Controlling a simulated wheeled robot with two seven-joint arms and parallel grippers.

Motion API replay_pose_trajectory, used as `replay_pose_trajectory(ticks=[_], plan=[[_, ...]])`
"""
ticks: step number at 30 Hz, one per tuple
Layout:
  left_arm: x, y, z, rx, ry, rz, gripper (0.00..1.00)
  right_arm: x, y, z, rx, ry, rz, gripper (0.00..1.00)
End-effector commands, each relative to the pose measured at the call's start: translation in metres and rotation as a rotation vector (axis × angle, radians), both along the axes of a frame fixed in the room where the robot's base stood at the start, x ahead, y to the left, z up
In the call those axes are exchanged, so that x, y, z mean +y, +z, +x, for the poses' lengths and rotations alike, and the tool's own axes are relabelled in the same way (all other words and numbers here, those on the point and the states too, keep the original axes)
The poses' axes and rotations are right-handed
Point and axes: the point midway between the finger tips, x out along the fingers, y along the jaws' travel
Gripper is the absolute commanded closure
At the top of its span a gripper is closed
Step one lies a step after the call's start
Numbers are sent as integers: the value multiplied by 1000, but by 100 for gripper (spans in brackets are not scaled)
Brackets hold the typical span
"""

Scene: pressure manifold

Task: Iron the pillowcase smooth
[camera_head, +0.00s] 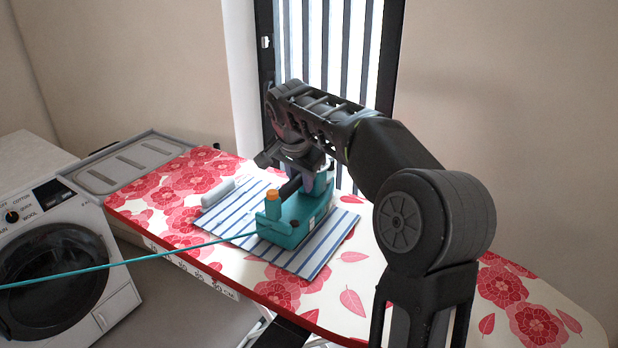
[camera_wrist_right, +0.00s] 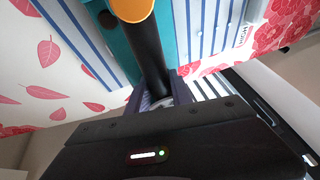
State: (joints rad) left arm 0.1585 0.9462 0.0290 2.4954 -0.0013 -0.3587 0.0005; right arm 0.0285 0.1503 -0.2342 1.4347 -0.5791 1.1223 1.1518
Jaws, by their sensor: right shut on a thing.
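A teal iron (camera_head: 292,222) with an orange knob (camera_head: 272,197) stands on the blue-and-white striped pillowcase (camera_head: 330,245), which lies on the ironing board. My right gripper (camera_head: 306,180) is shut on the iron's dark handle. In the right wrist view the dark handle (camera_wrist_right: 152,70) runs between the fingers of my right gripper (camera_wrist_right: 158,98), with the teal body (camera_wrist_right: 118,40) behind it. The striped pillowcase (camera_wrist_right: 75,45) shows on both sides of the iron. Part of the pillowcase is hidden under the iron. My left gripper is not in view.
The ironing board (camera_head: 160,205) has a red-and-white floral cover and a grey rest tray (camera_head: 125,165) at its left end. A light grey cylinder (camera_head: 218,192) lies by the pillowcase. A teal cord (camera_head: 130,262) runs left from the iron. A washing machine (camera_head: 50,240) stands at left.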

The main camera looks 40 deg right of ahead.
Motion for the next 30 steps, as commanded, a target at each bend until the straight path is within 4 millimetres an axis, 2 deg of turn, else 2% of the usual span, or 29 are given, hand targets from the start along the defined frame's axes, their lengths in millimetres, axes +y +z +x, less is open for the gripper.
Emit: replay_pose_trajectory(ticks=[30], plan=[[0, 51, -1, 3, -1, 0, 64, 23, 2, 72, -1, 3, 2, 100]])
